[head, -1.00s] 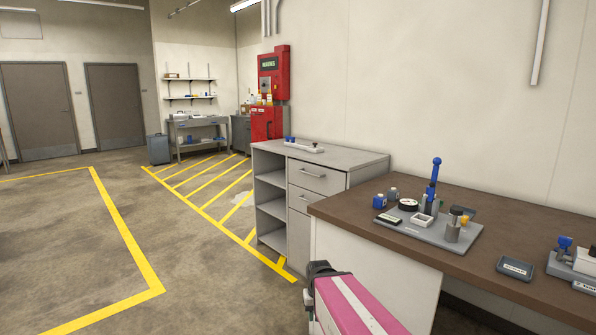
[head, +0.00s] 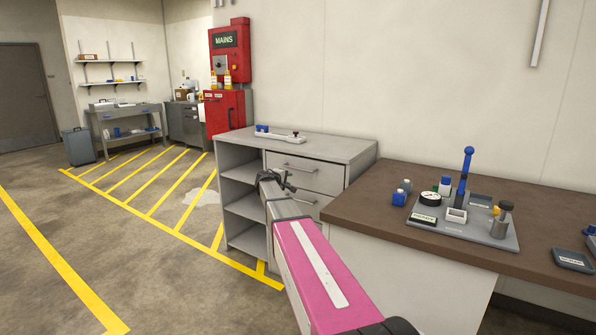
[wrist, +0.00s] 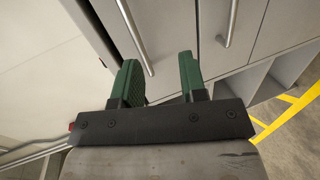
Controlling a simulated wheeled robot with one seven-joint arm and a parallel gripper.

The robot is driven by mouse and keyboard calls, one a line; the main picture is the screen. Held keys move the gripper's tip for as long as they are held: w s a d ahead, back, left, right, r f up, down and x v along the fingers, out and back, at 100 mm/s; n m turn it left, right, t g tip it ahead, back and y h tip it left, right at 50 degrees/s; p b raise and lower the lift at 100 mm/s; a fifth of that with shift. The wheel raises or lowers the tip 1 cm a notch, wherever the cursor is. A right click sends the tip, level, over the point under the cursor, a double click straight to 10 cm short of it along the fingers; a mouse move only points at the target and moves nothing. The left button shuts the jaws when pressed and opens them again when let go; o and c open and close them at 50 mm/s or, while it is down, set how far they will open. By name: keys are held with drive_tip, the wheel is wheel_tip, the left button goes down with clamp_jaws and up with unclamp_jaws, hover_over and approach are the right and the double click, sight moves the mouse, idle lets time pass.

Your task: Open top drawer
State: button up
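The grey cabinet (head: 345,149) stands left of the brown bench, and its top drawer (head: 325,180) is shut. That drawer has a bar handle (head: 303,168). My gripper (head: 272,178) is in front of the cabinet, near the left edge of the drawers. In the wrist view the two green fingers (wrist: 158,80) are apart with nothing held. The top drawer's handle (wrist: 131,32) runs steeply there, and its lower end shows between the fingertips; I cannot tell the depth gap. A lower drawer's handle (wrist: 229,22) lies further right. My forearm hides part of the lower drawers.
Open shelves (head: 244,208) fill the cabinet's left side. The brown bench (head: 375,192) with a loaded grey tray (head: 465,232) stands at right. Yellow-striped floor (head: 150,190) at left is clear.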

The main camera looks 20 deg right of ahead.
sight(298, 169)
drive_tip(key=shift+n+t+h, duration=0.3)
drive_tip(key=shift+n+t, duration=0.1)
drive_tip(key=w+d, duration=0.6)
drive_tip(key=w+d+r, duration=0.1)
drive_tip(key=w+d, duration=0.2)
drive_tip(key=shift+w, duration=0.3)
clamp_jaws()
drive_tip(key=shift+s, duration=0.1)
